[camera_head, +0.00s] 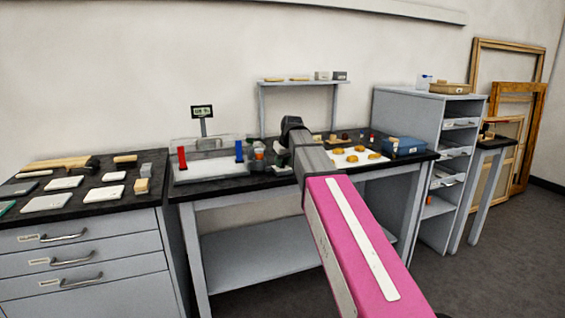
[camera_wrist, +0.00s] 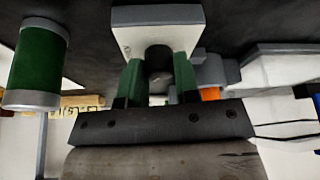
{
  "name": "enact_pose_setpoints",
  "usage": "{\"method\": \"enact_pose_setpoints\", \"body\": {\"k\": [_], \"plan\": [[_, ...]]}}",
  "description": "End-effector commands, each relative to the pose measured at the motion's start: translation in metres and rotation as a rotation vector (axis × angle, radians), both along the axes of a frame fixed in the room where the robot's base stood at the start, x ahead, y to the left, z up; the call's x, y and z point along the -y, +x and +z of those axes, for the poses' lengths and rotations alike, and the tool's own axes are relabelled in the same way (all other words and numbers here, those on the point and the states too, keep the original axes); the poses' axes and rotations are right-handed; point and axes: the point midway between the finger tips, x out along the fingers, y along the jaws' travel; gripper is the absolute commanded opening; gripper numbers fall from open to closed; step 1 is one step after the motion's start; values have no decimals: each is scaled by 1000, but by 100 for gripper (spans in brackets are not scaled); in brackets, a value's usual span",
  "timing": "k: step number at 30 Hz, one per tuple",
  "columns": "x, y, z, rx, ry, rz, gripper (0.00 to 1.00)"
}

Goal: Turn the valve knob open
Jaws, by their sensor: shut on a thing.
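The valve knob (camera_wrist: 159,82) seems to be the dark grey rounded piece in the wrist view. It sits between the two green-padded fingers of my gripper (camera_wrist: 158,78), which is shut on it. A pale grey block with a notch (camera_wrist: 157,17) lies just beyond the fingertips, close to the knob. How far the knob is turned cannot be told. In the head view my own arm covers the fingers, and I cannot make out the knob there.
A green cylinder with silver ends (camera_wrist: 36,62) stands close left of the fingers. Grey and orange parts (camera_wrist: 210,93) are close on the right. The dark-topped bench (camera_head: 225,184) also holds a blue box (camera_head: 404,146) and a white sheet with yellowish pieces (camera_head: 340,161).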

Motion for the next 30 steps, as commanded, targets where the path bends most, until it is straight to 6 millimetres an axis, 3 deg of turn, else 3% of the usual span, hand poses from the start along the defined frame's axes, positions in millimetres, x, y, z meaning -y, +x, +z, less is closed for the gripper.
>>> {"method": "enact_pose_setpoints", "body": {"k": [18,30], "plan": [[-3,0,0,0,-1,-582,6],[-4,0,0,0,0,-880,6]]}}
